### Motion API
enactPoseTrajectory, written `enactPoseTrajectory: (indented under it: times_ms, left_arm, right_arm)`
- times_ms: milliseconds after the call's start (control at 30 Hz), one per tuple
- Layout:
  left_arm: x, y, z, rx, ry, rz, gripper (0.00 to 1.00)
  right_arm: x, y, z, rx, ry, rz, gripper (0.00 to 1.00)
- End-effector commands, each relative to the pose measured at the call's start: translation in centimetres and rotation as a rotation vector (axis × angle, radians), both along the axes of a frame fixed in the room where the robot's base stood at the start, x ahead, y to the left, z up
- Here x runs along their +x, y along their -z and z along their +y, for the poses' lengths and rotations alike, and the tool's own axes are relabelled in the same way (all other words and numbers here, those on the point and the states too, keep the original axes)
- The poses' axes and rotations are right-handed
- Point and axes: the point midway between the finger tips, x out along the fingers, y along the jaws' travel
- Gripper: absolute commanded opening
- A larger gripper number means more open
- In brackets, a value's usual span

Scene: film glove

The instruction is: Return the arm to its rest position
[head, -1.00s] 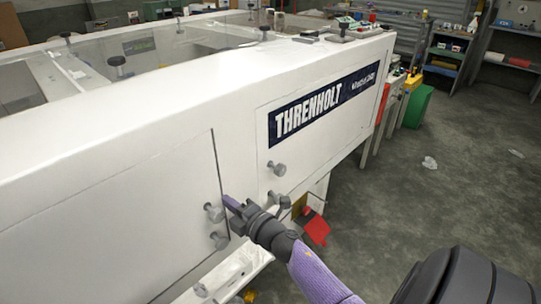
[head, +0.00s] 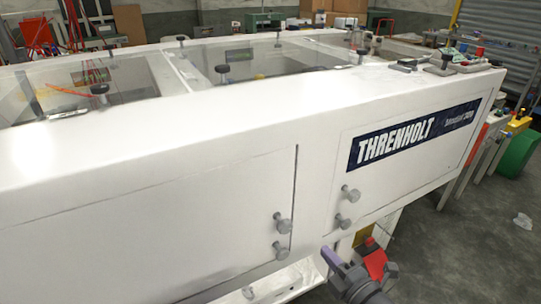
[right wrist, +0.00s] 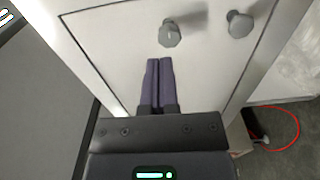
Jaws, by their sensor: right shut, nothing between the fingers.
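My right gripper (head: 333,262) is low in the head view, in front of the white machine (head: 200,110). Its purple fingers are together with nothing between them. In the right wrist view the shut fingers (right wrist: 159,62) point at a white panel, near a grey knob (right wrist: 170,36); I cannot tell whether they touch it. The machine's left door panel (head: 150,220) is flush with its front or nearly so. It carries two knobs (head: 283,224) at its right edge. The right panel bears the THRENHOLT label (head: 410,135). My left gripper is not in view.
Clear covers (head: 270,58) with black knobs top the machine. A red object (head: 375,262) shows behind my right gripper. A green bin (head: 517,155) stands at the right. Grey floor (head: 450,245) right of the machine is mostly open, with a scrap of litter (head: 522,221).

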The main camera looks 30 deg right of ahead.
Motion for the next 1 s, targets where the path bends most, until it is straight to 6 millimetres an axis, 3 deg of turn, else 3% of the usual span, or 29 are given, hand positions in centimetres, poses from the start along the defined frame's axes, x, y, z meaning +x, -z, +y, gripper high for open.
enactPoseTrajectory:
  times_ms: [67, 167, 200, 267, 300, 433, 500, 633, 733, 1000]
  left_arm:
    - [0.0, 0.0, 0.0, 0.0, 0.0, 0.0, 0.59]
    - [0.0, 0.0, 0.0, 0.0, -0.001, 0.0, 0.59]
    - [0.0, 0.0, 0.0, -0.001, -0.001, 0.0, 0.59]
    - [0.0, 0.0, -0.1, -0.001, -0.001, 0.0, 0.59]
    - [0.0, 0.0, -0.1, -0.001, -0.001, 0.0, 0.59]
    - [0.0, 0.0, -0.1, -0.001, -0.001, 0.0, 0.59]
    - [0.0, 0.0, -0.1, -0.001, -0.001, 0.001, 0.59]
    - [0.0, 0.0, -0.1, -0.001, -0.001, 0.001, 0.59]
    - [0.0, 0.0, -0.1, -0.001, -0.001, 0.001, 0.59]
    - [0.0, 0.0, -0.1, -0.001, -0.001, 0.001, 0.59]
  right_arm:
    - [-0.4, 2.7, 0.3, 0.102, 0.033, 0.068, 0.0]
    - [-2.7, 10.5, 1.5, 0.384, 0.152, 0.284, 0.0]
    - [-4.6, 14.3, 2.4, 0.508, 0.221, 0.398, 0.0]
    - [-8.1, 19.5, 4.1, 0.67, 0.338, 0.572, 0.0]
    - [-11.0, 22.6, 5.2, 0.759, 0.424, 0.687, 0.0]
    - [-21.0, 29.2, 8.4, 0.939, 0.712, 1.014, 0.0]
    - [-25.7, 30.9, 9.5, 0.978, 0.849, 1.139, 0.0]
    - [-31.0, 31.9, 10.4, 0.997, 1.012, 1.27, 0.0]
    - [-32.2, 32.0, 10.5, 0.998, 1.053, 1.296, 0.0]
    - [-32.2, 32.0, 10.5, 0.998, 1.053, 1.296, 0.0]
